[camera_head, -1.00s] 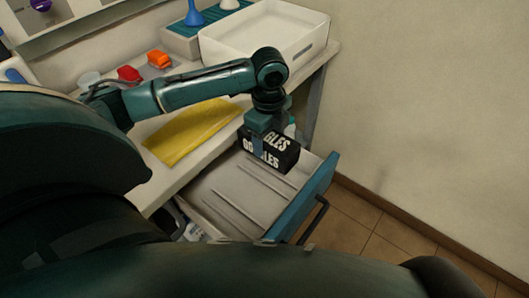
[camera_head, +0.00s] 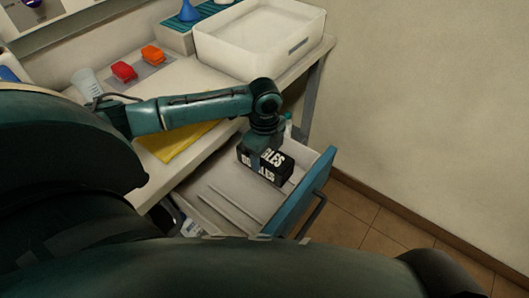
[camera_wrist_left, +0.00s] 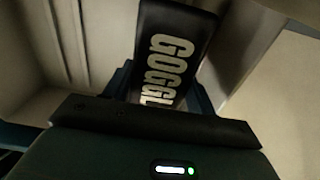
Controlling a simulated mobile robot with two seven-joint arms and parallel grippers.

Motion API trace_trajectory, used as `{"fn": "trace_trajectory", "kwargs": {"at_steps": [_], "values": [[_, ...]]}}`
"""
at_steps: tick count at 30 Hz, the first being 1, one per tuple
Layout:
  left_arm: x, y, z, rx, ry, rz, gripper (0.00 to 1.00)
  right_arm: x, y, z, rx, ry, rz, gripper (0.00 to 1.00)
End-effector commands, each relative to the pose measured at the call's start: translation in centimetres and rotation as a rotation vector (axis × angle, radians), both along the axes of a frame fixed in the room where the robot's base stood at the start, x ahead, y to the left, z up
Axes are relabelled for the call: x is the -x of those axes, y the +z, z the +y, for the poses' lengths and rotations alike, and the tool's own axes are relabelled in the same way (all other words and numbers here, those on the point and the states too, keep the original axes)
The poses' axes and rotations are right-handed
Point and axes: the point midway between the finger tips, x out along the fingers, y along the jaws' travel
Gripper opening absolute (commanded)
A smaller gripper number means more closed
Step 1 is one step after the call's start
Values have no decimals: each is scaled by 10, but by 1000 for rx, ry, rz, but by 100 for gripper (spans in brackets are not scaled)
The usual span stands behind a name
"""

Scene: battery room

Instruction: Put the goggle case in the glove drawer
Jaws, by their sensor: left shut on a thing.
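The goggle case (camera_head: 268,164) is a black box with white "GOGGLES" lettering. It also shows in the left wrist view (camera_wrist_left: 172,50), between the fingers. My left gripper (camera_head: 264,148) is shut on it from above. The case is at the far end of the open glove drawer (camera_head: 225,203), inside or just over its opening; I cannot tell whether it touches the floor. The drawer has a pale inside with ridges, a blue front and a dark handle. My right gripper is not in view.
A white worktop (camera_head: 178,80) stands over the drawer. On it are a white tray (camera_head: 262,62), a yellow cloth (camera_head: 180,140), a red item (camera_head: 123,71), an orange item (camera_head: 152,54) and a clear cup (camera_head: 86,80). Tiled floor (camera_head: 370,215) lies free to the right.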

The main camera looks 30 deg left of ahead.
Motion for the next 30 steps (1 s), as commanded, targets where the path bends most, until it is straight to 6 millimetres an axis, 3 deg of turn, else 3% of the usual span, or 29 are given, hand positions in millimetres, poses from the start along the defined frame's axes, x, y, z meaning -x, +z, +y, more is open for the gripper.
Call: {"fn": "trace_trajectory", "kwargs": {"at_steps": [12, 13, 15, 20, 30], "values": [[0, -10, 0, 0, -1, 0, 28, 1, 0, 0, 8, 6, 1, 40], [0, -10, 0, 0, -1, 1, 59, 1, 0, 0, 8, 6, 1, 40], [0, -10, 0, 0, -1, 1, 64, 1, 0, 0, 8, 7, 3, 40], [0, -10, 0, 0, 0, 1, 77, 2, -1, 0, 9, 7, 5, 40], [0, -4, 0, -1, 0, -1, 78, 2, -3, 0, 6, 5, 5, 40]]}}
